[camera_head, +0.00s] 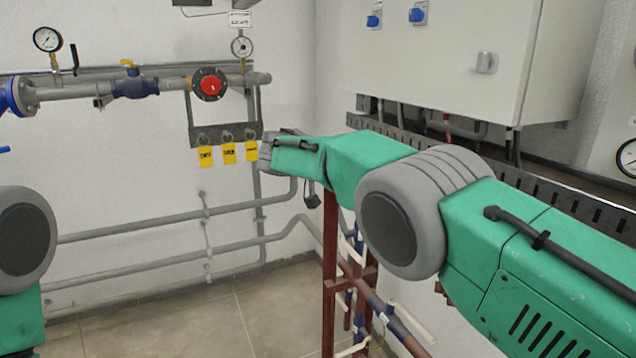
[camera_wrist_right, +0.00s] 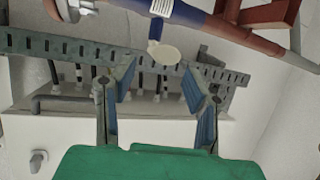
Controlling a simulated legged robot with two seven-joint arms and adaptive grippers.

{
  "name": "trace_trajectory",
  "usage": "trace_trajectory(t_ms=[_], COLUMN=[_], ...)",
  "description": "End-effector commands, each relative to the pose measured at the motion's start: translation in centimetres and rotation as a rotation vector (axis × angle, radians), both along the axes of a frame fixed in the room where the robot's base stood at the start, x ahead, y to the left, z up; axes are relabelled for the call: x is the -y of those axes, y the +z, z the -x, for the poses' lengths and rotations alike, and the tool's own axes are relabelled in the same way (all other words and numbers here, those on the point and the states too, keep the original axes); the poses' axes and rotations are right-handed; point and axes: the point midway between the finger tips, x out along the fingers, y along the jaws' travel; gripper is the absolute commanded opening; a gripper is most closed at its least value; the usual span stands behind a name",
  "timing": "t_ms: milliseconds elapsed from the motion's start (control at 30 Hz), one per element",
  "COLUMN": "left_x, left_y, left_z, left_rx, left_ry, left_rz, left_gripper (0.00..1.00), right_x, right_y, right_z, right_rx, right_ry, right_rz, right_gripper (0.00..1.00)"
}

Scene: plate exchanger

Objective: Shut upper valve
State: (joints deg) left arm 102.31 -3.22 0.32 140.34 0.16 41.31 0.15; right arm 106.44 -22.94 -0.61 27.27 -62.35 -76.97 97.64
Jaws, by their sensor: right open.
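In the head view, a blue valve body (camera_head: 134,87) with a small yellow handle (camera_head: 129,66) sits on the upper grey pipe at the left wall. Beyond the fingertips, a blue pipe part (camera_wrist_right: 178,12) carries a pale round disc (camera_wrist_right: 164,54); I cannot tell whether this is a valve. Only a link of my left arm shows at the left edge; its gripper is out of frame.
A red round knob (camera_head: 210,85) on a black ring sits right of the valve, above yellow tags (camera_head: 229,153). A white cabinet (camera_head: 450,60) and slotted tray (camera_head: 560,190) line the right wall. A brown pipe stand (camera_head: 330,270) rises below my right arm. Floor at lower left-centre is clear.

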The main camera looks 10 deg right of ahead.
Motion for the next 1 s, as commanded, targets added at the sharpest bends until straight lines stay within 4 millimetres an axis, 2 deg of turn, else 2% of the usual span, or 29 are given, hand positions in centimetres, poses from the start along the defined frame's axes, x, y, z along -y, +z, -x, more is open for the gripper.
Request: trace_trajectory(t_ms=[100,200,500,700,1000], left_x=[0.0,0.0,0.0,0.1,0.0], left_y=[0.0,0.0,0.0,0.0,0.0], left_z=[0.0,0.0,0.0,0.0,-0.1], left_rx=[0.000,0.000,0.000,0.000,-0.002], left_ry=[0.000,0.000,0.000,0.000,-0.001], left_rz=[0.000,0.000,0.000,-0.001,0.000], left_gripper=[0.00,0.00,0.00,0.00,0.00], right_x=[-1.3,-3.7,-7.4,-8.4,-8.6], right_y=[0.2,0.2,0.0,0.1,0.1], right_z=[0.5,2.0,4.2,4.8,5.0], right_rx=[0.003,0.001,0.000,0.002,0.004], right_ry=[0.010,0.011,0.008,0.006,0.006], right_rz=[-0.004,-0.001,-0.002,-0.001,-0.001], right_gripper=[0.42,0.42,0.42,0.42,0.42])
